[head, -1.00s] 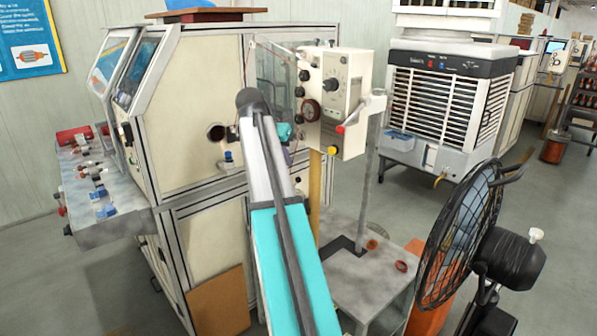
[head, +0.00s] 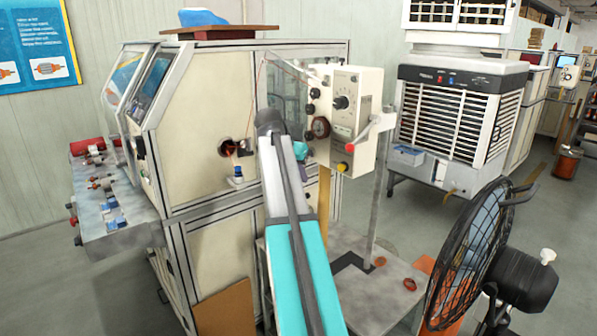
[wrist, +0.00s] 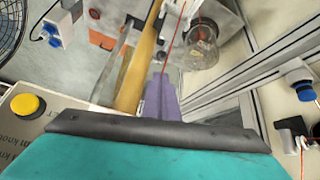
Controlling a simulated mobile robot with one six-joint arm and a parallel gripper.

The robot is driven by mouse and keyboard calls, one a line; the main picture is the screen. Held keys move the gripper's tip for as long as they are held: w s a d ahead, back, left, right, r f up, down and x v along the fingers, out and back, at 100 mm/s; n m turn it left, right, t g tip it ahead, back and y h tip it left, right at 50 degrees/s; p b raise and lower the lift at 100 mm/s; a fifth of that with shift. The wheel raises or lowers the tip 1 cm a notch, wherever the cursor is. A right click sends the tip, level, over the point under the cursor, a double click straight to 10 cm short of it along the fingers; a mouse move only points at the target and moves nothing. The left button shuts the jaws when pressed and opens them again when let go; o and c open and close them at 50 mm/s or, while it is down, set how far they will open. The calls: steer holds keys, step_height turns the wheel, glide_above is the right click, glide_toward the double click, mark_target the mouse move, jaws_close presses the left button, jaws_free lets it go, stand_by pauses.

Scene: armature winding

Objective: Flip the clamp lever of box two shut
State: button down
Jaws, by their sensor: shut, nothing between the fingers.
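A beige control box (head: 345,118) with dials stands on a post in the head view, right of my arm. A pale lever with a red knob (head: 349,148) slants down to the left across its lower right side. I cannot read a number on the box. A yellow button on a pale box (wrist: 25,104) shows at the left of the wrist view. My gripper (wrist: 163,95) is shut and empty, its purple fingers beside a yellow post (wrist: 140,60).
A beige cabinet (head: 205,120) with a round opening stands left and behind. A black fan (head: 470,240) stands at front right, an air cooler (head: 450,110) behind.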

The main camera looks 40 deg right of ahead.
steer(key=shift+p+x, duration=1.05)
steer(key=shift+x, duration=2.45)
